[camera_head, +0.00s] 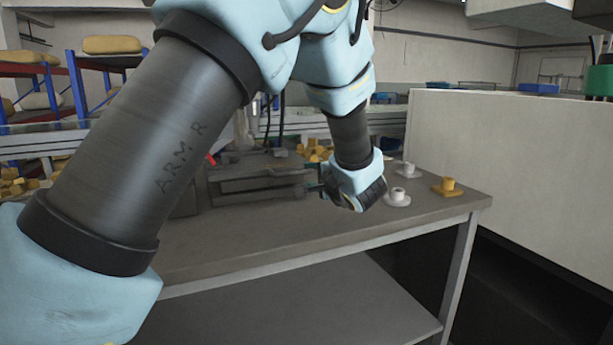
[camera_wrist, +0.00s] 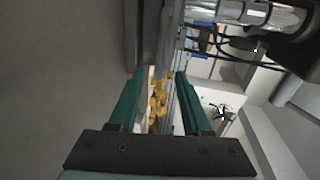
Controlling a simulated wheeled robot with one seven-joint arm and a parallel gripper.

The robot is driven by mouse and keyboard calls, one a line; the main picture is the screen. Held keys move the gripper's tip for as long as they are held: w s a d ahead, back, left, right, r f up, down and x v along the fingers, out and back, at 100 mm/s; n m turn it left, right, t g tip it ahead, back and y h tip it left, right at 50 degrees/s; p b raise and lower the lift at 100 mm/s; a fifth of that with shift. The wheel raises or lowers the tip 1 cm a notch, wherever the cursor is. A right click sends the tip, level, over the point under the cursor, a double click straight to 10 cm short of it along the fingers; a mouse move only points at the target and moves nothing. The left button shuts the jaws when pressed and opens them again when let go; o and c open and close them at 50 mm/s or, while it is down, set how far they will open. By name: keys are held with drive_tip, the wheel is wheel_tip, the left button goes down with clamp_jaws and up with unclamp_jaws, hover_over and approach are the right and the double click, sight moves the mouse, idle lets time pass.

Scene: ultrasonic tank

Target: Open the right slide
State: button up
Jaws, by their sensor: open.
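A grey metal unit (camera_head: 255,185) with layered horizontal ledges stands on the table, partly hidden behind my arm. I cannot tell clearly which part of it is the right slide. My gripper (camera_wrist: 157,78) is open, with its two green fingers apart in the wrist view and no object clearly held. In the head view my wrist is at the right end of the unit, and the fingertips are mostly hidden, pointing left towards it. I cannot tell whether they touch it. In the wrist view a long grey edge (camera_wrist: 167,40) runs just beyond the fingers.
Yellow parts (camera_wrist: 158,100) show between the fingers in the wrist view. White flanged pieces (camera_head: 397,197) and a yellow one (camera_head: 447,187) stand on the table (camera_head: 300,235) right of my wrist. A pale wall panel (camera_head: 510,150) rises at right. The table's front strip is clear.

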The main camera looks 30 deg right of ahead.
sight(299, 173)
drive_tip(key=p+x, duration=0.1)
drive_tip(key=x, duration=0.7)
drive_tip(key=shift+w+a, duration=0.15)
drive_tip(key=shift+w, duration=0.25)
drive_tip(key=shift+c, duration=0.3)
clamp_jaws()
idle(0.6)
